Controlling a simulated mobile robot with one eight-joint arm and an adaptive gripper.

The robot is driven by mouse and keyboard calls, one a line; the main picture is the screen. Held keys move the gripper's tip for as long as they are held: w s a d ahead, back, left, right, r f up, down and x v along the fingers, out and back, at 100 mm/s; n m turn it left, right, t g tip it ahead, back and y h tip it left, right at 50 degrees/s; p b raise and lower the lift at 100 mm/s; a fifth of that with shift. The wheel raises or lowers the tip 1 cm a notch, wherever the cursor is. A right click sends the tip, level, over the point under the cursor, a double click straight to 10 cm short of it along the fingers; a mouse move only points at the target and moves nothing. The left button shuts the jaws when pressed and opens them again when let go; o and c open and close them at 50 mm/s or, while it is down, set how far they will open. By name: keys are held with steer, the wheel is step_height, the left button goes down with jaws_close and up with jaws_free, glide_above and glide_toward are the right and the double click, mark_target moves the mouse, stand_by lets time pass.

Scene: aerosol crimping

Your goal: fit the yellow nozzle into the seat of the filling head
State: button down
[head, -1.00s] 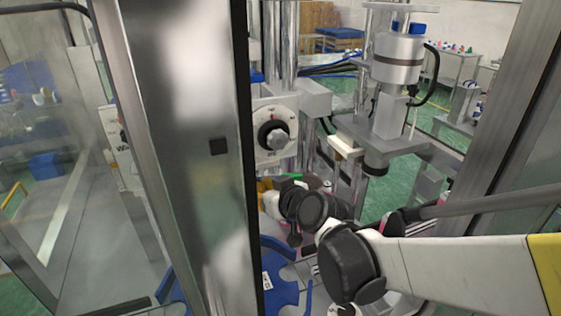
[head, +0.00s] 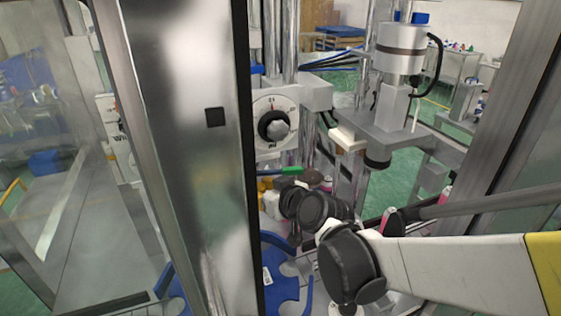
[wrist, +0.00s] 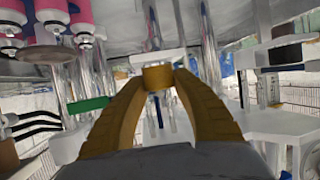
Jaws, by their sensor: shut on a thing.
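In the wrist view my gripper (wrist: 157,80) has its two golden-yellow fingers closed on a small yellow nozzle (wrist: 157,76), held between the fingertips. In the head view the gripper is mostly hidden behind my dark wrist joints; only a bit of yellow (head: 264,185) shows beside them, below the dial. I cannot tell for certain which part is the filling head, and its seat is not clearly visible. Bright metal rods and a white plate lie beyond the fingertips in the wrist view, with no contact visible between them and the nozzle.
A round dial (head: 274,126) sits on the machine above my wrist. A green handle (head: 291,170) is close by, also in the wrist view (wrist: 88,104). A cylinder unit (head: 400,50) stands at right. Pink cans (wrist: 84,22) are upper left in the wrist view. A metal door post (head: 190,150) blocks the left.

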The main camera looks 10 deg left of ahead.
steer(key=c, duration=1)
jaws_free()
steer(key=v, duration=1.2)
steer(key=s+d+f+m+g+h+b, duration=0.1)
steer(key=s+d+f+m+h+b, duration=0.1)
steer(key=d, duration=0.7)
steer(key=s+d+f+m+g+h+b, duration=0.1)
steer(key=s+d+f+m+h+b, duration=0.1)
steer(key=s+d+f+m+h, duration=0.2)
steer(key=s+d+f+m+h+b, duration=0.1)
steer(key=s+d+f, duration=0.5)
steer(key=d, duration=0.7)
steer(key=shift+d+f+m+g+h+b, duration=0.2)
steer(key=shift+f+m+h, duration=0.25)
steer(key=shift+h, duration=0.15)
steer(key=shift+d+f+m+g+h+b, duration=0.2)
steer(key=shift+f+m+h, duration=0.1)
steer(key=shift+m+h, duration=0.25)
